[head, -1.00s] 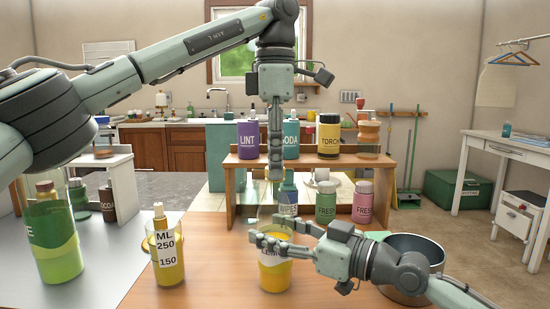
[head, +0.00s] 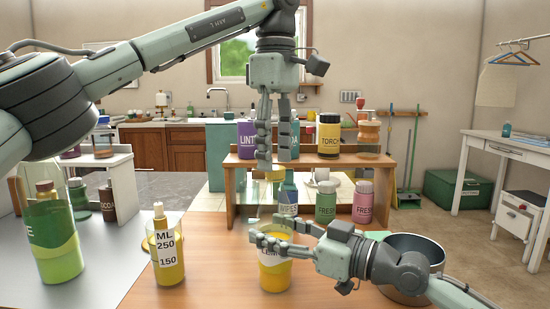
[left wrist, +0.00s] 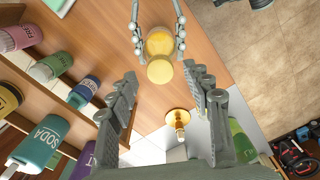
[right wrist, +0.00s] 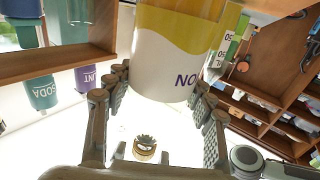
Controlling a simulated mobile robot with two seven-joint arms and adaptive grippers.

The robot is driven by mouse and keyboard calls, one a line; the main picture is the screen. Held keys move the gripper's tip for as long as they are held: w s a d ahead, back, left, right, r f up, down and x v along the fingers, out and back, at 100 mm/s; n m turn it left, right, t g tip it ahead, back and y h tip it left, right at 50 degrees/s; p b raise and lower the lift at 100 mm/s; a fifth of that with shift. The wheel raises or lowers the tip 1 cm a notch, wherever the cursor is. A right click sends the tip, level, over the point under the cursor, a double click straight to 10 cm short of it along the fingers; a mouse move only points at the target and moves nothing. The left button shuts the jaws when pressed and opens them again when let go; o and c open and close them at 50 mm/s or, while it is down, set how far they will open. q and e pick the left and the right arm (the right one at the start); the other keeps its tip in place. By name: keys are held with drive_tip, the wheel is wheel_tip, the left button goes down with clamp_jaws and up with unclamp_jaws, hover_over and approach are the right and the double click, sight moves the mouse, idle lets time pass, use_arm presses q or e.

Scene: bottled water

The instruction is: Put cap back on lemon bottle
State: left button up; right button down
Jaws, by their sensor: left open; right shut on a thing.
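The lemon bottle (head: 274,275) has a yellow lower part and a clear upper part and stands upright at the wooden table's front. My right gripper (head: 264,231) is shut around it. Its label fills the upper right wrist view (right wrist: 165,65). A yellow cap (head: 276,176) shows just below my left fingertips, apparently at the bottle's top; exact seating is unclear. In the left wrist view, the cap (left wrist: 160,71) is a pale yellow disc beside the bottle (left wrist: 158,43). My left gripper (head: 273,160) is open above it, fingers apart with nothing between them.
An ML bottle (head: 168,262) and a larger green bottle (head: 55,245) stand at the left. A wooden shelf (head: 230,190) with several labelled bottles stands behind. A metal pot (head: 410,245) is behind my right wrist.

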use_arm(q)
drive_tip(key=shift+r, duration=1.5)
drive_tip(key=n, duration=0.3)
drive_tip(key=shift+r+n, duration=0.25)
drive_tip(key=shift+n, duration=0.15)
drive_tip(key=n, duration=0.2)
drive_tip(key=r+n, duration=0.1)
drive_tip(key=n, duration=0.4)
drive_tip(key=r+n, duration=0.1)
drive_tip(key=n, duration=0.4)
drive_tip(key=r+n, duration=0.1)
drive_tip(key=n, duration=0.2)
drive_tip(key=shift+f, duration=0.1)
